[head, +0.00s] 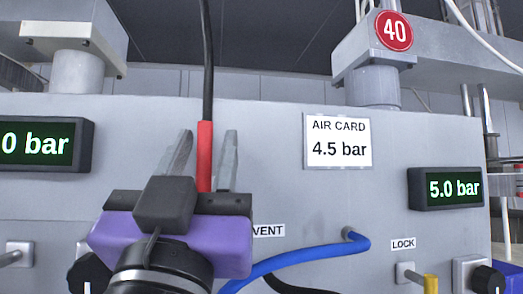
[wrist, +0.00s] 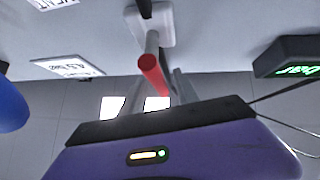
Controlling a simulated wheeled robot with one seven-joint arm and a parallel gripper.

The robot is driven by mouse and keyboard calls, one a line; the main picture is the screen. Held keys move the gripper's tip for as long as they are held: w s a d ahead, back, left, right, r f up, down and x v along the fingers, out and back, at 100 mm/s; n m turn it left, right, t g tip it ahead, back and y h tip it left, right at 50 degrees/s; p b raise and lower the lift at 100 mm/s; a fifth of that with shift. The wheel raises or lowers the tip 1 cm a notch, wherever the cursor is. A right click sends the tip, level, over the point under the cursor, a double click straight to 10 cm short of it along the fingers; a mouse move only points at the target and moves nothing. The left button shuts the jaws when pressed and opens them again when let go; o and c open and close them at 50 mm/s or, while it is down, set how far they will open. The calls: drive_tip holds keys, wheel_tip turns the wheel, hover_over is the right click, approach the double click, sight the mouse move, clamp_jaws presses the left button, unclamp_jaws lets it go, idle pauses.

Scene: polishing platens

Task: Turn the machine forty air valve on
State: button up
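A red-sleeved lever (head: 204,157) stands upright between my gripper's fingers in the head view. In the wrist view, the lever (wrist: 153,74) is a grey rod with a red end, coming out of a pale mounting plate (wrist: 151,24). My gripper (head: 206,148), purple and black, is open around the red end. In the head view a gap shows on each side of it. The lever's base and any label above it are hidden behind my gripper. The round red sign "40" (head: 394,30) is at the upper right, and an "AIR CARD 4.5 bar" (head: 338,140) is on the panel.
A "5.0 bar" display (head: 447,188) is at right and a partly cut-off "0 bar" display (head: 40,145) at left. A blue hose (head: 300,258) runs below the VENT label (head: 269,231). A yellow-handled lever (head: 431,284) sits under LOCK (head: 403,244). A black cable (head: 208,60) hangs above the red sleeve.

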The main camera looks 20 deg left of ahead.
drive_tip(key=b+v, duration=0.2)
drive_tip(key=v, duration=0.6)
idle(0.4)
